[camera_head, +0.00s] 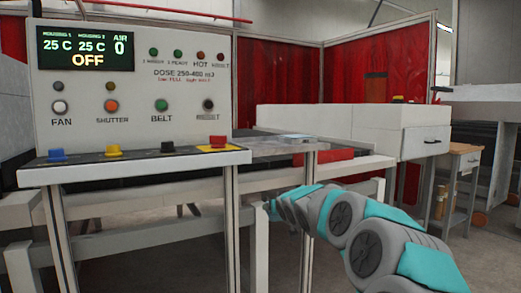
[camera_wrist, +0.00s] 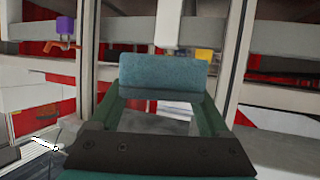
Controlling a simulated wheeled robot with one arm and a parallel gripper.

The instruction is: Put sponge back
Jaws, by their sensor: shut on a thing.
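The sponge (camera_wrist: 163,72) is a blue-green block in the middle of the wrist view. My gripper (camera_wrist: 163,95) is shut on it, with the two green fingers reaching up to its ends. The sponge is held in front of a grey frame with white and grey bars behind it. In the head view my arm reaches from the lower right toward the frame under the machine, and my gripper and the sponge are hidden there behind the frame. I cannot tell whether the sponge touches any surface.
The control panel (camera_head: 140,80) reads OFF above a ledge (camera_head: 130,172) with blue, yellow, black and red knobs. Frame legs (camera_head: 232,225) stand close to my arm. The wrist view shows a purple item (camera_wrist: 65,27) at upper left.

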